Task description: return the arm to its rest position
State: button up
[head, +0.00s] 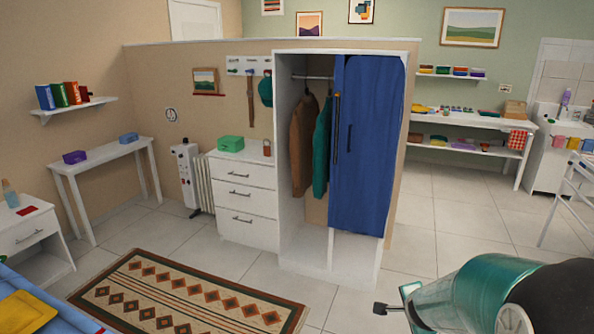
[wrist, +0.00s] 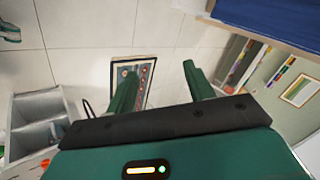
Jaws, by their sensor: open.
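My gripper (wrist: 160,82) shows in the wrist view with its two green fingers well apart and nothing between them. Part of my green and dark arm fills the lower right corner of the head view, in front of the tiled floor and apart from the furniture. Behind the fingers in the wrist view is a dark-framed panel with coloured round marks (wrist: 147,72), further off and not held.
The open wardrobe (head: 290,240) has hanging clothes and a blue door (head: 367,150). A white drawer unit (head: 245,200) adjoins it. A patterned rug (head: 185,300) lies in front. A white table (head: 480,119) stands back right. Tiled floor (head: 450,215) right of the wardrobe is clear.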

jog(key=s+a+r+n+y, duration=0.3)
jog(key=s+a+r+n, duration=0.6)
jog(key=a+r, duration=0.25)
jog(key=s+a+r+n+g, duration=0.1)
jog(key=s+r+n, duration=0.1)
jog(key=s+n, duration=0.2)
jog(key=s+a+r+n+g, duration=0.1)
jog(key=s+n, duration=0.3)
jog(key=s, duration=0.6)
jog(key=shift+a+r, duration=0.3)
jog(key=shift+r, duration=0.4)
jog(key=shift+s, duration=0.1)
jog(key=c, duration=0.4)
jog(key=shift+o, duration=0.2)
jog(key=shift+d, duration=0.2)
